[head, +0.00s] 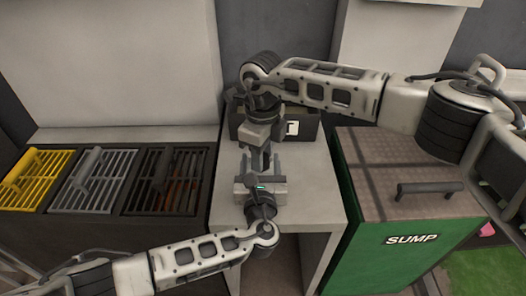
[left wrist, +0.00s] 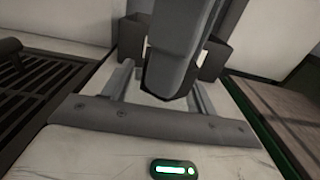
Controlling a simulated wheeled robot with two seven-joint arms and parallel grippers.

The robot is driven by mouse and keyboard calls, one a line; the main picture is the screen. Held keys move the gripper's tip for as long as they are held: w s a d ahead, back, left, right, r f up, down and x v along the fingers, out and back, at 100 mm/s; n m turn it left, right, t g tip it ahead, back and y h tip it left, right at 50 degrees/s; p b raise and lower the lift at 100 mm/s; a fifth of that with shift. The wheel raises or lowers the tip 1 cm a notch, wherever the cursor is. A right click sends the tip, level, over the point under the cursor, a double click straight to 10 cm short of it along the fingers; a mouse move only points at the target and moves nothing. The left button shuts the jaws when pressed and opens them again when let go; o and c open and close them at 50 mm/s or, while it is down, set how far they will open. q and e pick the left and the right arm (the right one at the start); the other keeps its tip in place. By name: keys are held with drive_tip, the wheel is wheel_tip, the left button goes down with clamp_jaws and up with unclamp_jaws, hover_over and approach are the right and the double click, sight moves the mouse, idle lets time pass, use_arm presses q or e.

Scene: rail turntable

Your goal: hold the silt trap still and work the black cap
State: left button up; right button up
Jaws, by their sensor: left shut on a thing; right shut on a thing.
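My left gripper (head: 262,158) comes in from below over the pale stand, its two fingers pointing away to the back. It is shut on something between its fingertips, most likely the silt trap. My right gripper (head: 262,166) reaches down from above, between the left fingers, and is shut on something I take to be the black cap. The left fingers also show in the left wrist view (left wrist: 165,90), with a grey, dark-edged piece in front of them. The silt trap and cap are largely hidden by the grippers, so I cannot make out their outlines or the cap's angle.
A dark open box (head: 303,127) with a white label stands behind on the pale stand (head: 312,190). Yellow (head: 38,178), grey (head: 95,180) and black (head: 165,180) grates lie left. A green SUMP cabinet (head: 385,245) with a handled lid stands right.

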drive_tip(key=shift+m, duration=0.3)
drive_tip(key=m, duration=0.5)
drive_tip(key=shift+s+a+m, duration=0.15)
drive_tip(key=shift+a+m, duration=0.05)
drive_tip(key=shift+m, duration=0.1)
drive_tip(key=m, duration=0.5)
drive_tip(key=shift+a, duration=0.1)
drive_tip(key=o, duration=1.2)
drive_tip(key=shift+c, duration=0.2)
wheel_tip(320, 180, up, 12)
